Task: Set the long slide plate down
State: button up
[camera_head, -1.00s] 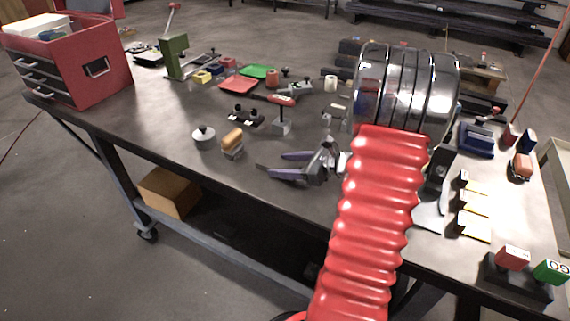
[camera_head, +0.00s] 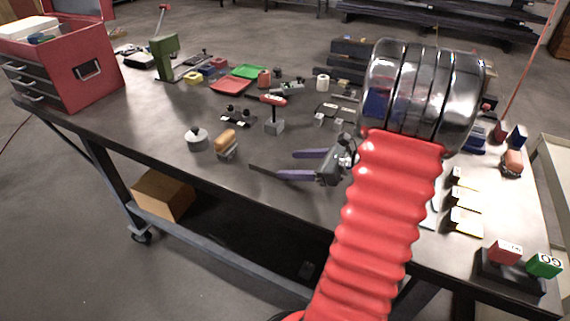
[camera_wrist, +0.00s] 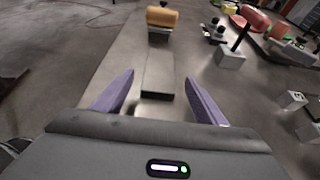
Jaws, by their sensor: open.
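The long slide plate (camera_wrist: 158,72) is a flat grey bar lying lengthwise on the bench top in the wrist view, ahead of and between my two purple fingers. Its near end has a dark edge. In the head view only a thin dark strip of the plate (camera_head: 263,169) shows, just left of the lower finger. My gripper (camera_head: 288,163) is open, low over the bench near its front edge. In the wrist view, my gripper (camera_wrist: 157,79) has a clear gap on both sides of the plate, and neither finger touches it.
A red-handled tool on a grey block (camera_head: 274,125) stands behind.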

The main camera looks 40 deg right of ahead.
jog(key=v, duration=0.5)
jog(key=shift+s+d+r, duration=0.1)
jog(key=shift+s+r, duration=0.05)
jog(key=shift+s, duration=0.15)
dwell(0.4)
jog(key=w+a+n+g, duration=0.1)
jog(key=a+n, duration=0.1)
jog(key=a, duration=0.2)
jog(key=w+a+r+n+g+y, duration=0.1)
jog(key=a+n, duration=0.1)
jog(key=a, duration=0.2)
jog(key=a+r+n+g+y, duration=0.1)
jog(key=a+n+g, duration=0.1)
jog(key=a, duration=0.3)
jog(key=shift+w+n, duration=0.4)
jog(key=shift+n, duration=0.2)
jog(key=s+a+r+n+g+h, duration=0.1)
jog(key=s+a+r+n+h, duration=0.1)
jog(key=a+n, duration=0.5)
jog(key=s+a+r+n+g+h, duration=0.1)
jog(key=s+a+r+n+h, duration=0.1)
jog(key=s+a+n, duration=0.2)
jog(key=s+a+r+n+g+h, duration=0.1)
jog(key=s+a+r+n+h, duration=0.1)
jog(key=a+n, duration=0.9)
jog(key=s+r+n, duration=0.1)
jog(key=n, duration=0.1)
jog(key=shift+n+h, duration=0.3)
jog(key=shift+n, duration=0.1)
